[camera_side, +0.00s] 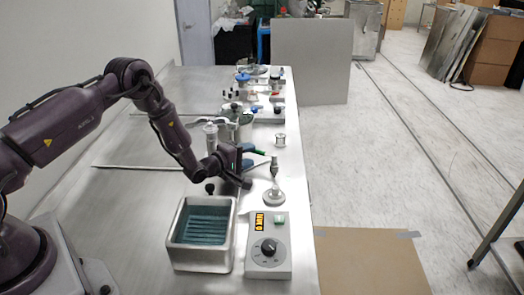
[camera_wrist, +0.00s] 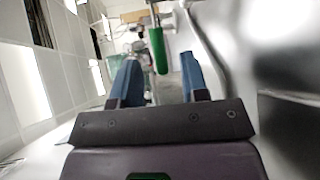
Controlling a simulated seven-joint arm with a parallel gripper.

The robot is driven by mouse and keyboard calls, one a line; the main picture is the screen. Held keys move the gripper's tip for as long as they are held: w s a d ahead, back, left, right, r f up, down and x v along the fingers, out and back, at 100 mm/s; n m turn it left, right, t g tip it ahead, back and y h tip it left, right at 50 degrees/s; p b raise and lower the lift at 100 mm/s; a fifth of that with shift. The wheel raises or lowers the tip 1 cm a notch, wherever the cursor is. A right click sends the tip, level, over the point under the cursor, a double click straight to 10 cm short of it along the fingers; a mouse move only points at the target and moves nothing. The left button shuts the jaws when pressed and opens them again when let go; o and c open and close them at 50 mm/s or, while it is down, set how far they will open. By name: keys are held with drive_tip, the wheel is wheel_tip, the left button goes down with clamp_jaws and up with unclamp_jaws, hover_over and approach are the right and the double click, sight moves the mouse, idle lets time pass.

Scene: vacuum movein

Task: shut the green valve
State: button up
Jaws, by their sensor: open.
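The green valve handle (camera_wrist: 158,50) shows in the wrist view as a long green grip, ahead of the gap between my fingertips. In the side view a small green piece (camera_side: 259,151) shows just beyond my gripper (camera_side: 255,160), mostly hidden by it.
A metal bath with teal water (camera_side: 204,238) and a grey control box with a dial (camera_side: 268,250) stand at the near end. A metal fitting (camera_side: 274,190) stands right of my gripper. Several fittings (camera_side: 245,85) line the far bench. The bench's left part (camera_side: 135,135) is mostly clear.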

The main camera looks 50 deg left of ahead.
sight(255, 152)
drive_tip(key=shift+w+f, duration=0.15)
drive_tip(key=shift+w, duration=0.85)
drive_tip(key=shift+w+f, duration=0.2)
drive_tip(key=shift+w, duration=0.75)
drive_tip(key=shift+w+f, duration=0.15)
drive_tip(key=shift+w, duration=0.85)
clamp_jaws()
